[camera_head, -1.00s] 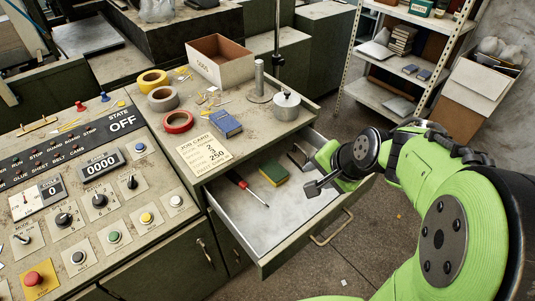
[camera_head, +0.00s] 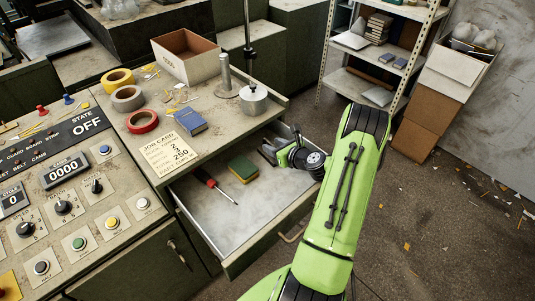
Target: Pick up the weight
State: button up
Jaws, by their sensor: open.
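The weight appears to be the squat silver metal cylinder (camera_head: 253,101) with a small knob on top. It stands upright on the bench top near its right edge, beside a thin upright metal post (camera_head: 226,78). My gripper (camera_head: 279,147) is at the far right part of the open drawer, in front of and a little right of the weight in the picture. It appears lower than the weight and apart from it. Its dark fingers are open, with nothing seen between them. My forearm hides part of the drawer's right side.
The open drawer (camera_head: 236,242) holds a red screwdriver (camera_head: 214,186) and a green-yellow sponge (camera_head: 243,168). On the bench lie tape rolls (camera_head: 142,121), a blue box (camera_head: 190,121), a job card (camera_head: 168,152) and an open carton (camera_head: 188,62).

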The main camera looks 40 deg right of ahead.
jog(key=x, duration=0.2)
jog(key=shift+w+f, duration=0.2)
grip_shut()
jog(key=shift+r, duration=0.15)
dwell(1.0)
